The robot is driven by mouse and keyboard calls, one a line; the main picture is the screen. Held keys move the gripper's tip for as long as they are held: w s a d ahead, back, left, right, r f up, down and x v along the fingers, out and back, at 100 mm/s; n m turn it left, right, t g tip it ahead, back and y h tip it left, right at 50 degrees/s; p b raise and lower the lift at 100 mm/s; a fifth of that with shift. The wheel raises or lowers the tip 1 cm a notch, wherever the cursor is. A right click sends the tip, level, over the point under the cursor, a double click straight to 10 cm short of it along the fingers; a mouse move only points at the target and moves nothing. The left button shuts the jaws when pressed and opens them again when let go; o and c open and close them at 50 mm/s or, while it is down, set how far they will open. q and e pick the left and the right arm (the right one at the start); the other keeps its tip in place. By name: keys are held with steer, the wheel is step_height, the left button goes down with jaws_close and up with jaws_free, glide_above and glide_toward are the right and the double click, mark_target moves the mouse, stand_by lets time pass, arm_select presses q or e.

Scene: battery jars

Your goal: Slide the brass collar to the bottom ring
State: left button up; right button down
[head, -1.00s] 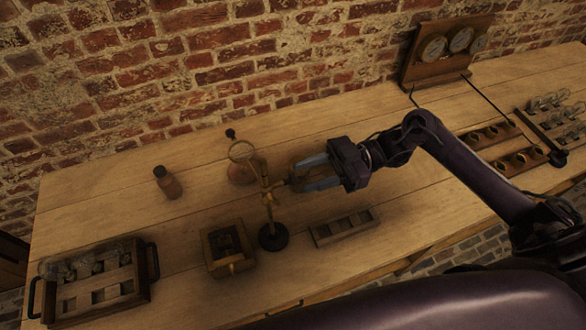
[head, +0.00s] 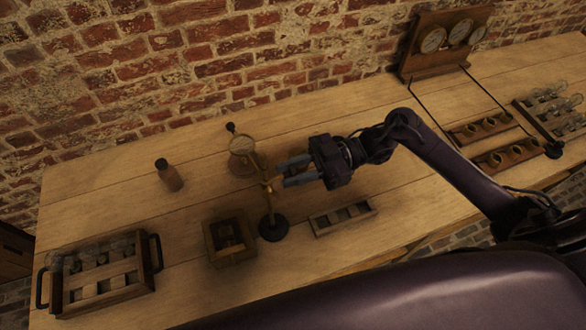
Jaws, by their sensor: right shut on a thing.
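A brass stand (head: 270,205) rises from a round black base (head: 273,231) near the middle of the bench and looks tilted in the picture. The brass collar (head: 267,184) appears to be the wider brass piece partway up the rod. My right gripper (head: 285,175) reaches in from the right, its blue-grey fingers at the collar's side. It is shut on the collar, whose gripped part is mostly hidden by the fingers. A bottom ring on the rod is too small to make out. My left gripper is not in view.
A wooden box (head: 229,242) and a slotted rack (head: 343,218) flank the base. A handled crate (head: 98,276) is at left, a gauge panel (head: 446,42) at the back.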

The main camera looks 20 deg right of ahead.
step_height(320, 180, down, 4)
steer(key=b, duration=0.4)
steer(key=shift+s+f, duration=0.1)
steer(key=shift+f, duration=0.15)
steer(key=shift+f, duration=0.1)
steer(key=c, duration=1.3)
jaws_free()
steer(key=shift+d, duration=0.15)
